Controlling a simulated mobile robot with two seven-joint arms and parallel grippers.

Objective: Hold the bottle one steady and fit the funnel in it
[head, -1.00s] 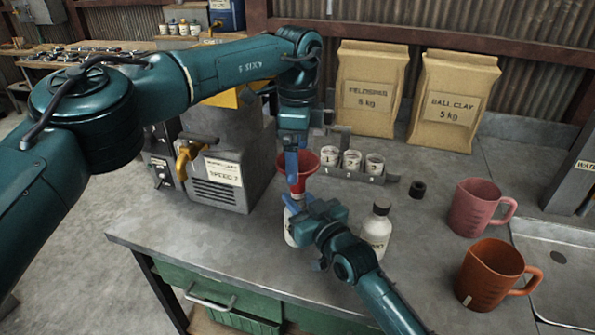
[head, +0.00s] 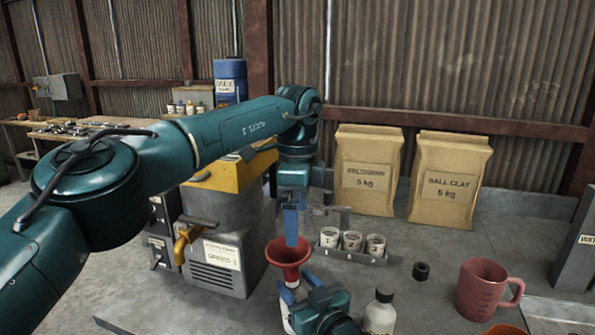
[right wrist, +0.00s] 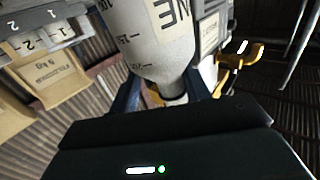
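The red funnel (head: 288,257) stands upright over bottle one, a white bottle (head: 287,322), in the head view. Its lower end meets the bottle's top among the right gripper's fingers; how deep it sits is hidden. My right gripper (head: 296,297) is shut around the upper part of bottle one, which stays upright. In the right wrist view, the bottle (right wrist: 155,40) shows inverted, with "NE" lettering and its narrow end between the fingers. My left gripper (head: 291,243) points down, its fingertips at the funnel's mouth; whether it grips the rim cannot be told.
A second white bottle (head: 380,312) stands right of my right gripper. Three small cups (head: 351,241) in a grey rack, a black ring (head: 421,271) and a pink jug (head: 484,289) are farther right. A grey machine (head: 226,250) stands left. Two clay bags (head: 366,172) stand behind.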

